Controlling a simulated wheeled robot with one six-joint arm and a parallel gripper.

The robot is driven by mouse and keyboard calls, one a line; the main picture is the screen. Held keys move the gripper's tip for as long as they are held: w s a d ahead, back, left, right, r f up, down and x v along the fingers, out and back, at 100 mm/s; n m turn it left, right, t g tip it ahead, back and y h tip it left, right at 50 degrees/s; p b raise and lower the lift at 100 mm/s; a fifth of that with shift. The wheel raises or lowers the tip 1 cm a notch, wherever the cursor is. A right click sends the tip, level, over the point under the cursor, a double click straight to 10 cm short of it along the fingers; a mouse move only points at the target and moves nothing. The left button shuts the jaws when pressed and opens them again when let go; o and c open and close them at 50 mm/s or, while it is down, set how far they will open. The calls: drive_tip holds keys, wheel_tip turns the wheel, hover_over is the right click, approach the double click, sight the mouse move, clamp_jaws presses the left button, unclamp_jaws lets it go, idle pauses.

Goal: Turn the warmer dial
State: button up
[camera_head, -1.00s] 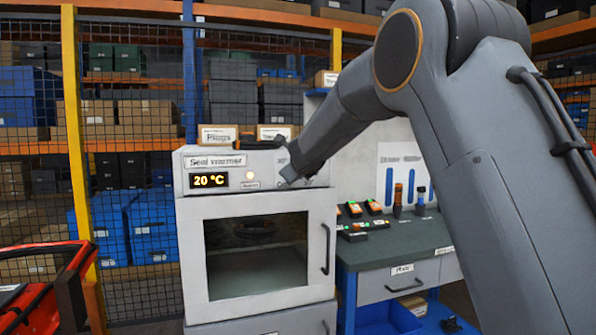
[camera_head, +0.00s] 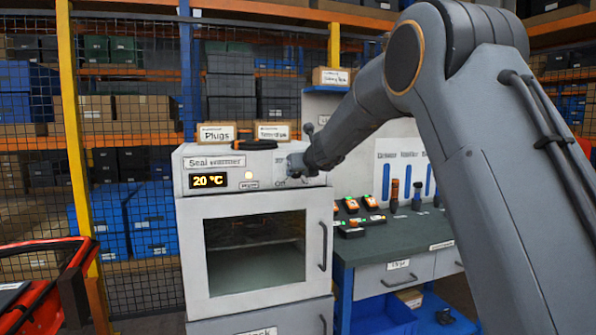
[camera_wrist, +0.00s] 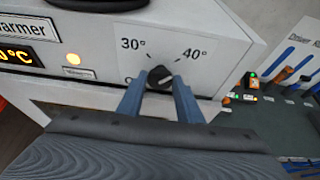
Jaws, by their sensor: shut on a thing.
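The seal warmer (camera_head: 183,215) is a white cabinet with a glass-fronted door, and its display (camera_head: 208,181) reads 20 °C. The warmer dial (camera_wrist: 160,77) is a small dark knob on the front panel, between the printed 30° and 40° marks in the wrist view. My gripper (camera_wrist: 159,82) is shut on the dial, one blue-grey finger on each side. In the head view my gripper (camera_head: 296,166) is at the right of the warmer's panel and hides the dial. A small lamp (camera_head: 248,176) glows beside the display. The dial's exact pointer direction is hard to read.
Label boxes marked Plugs (camera_head: 216,133) and another stand behind the warmer. A dark ring-shaped item (camera_head: 254,145) lies on its top. A green-topped workbench (camera_head: 385,240) with tools is close on the right. A red frame (camera_head: 75,270) is at the lower left.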

drive_tip(key=shift+f, duration=0.2)
drive_tip(key=o, duration=1)
drive_tip(key=shift+r, duration=0.1)
drive_tip(key=shift+b+v, duration=0.65)
drive_tip(key=shift+v, duration=3.25)
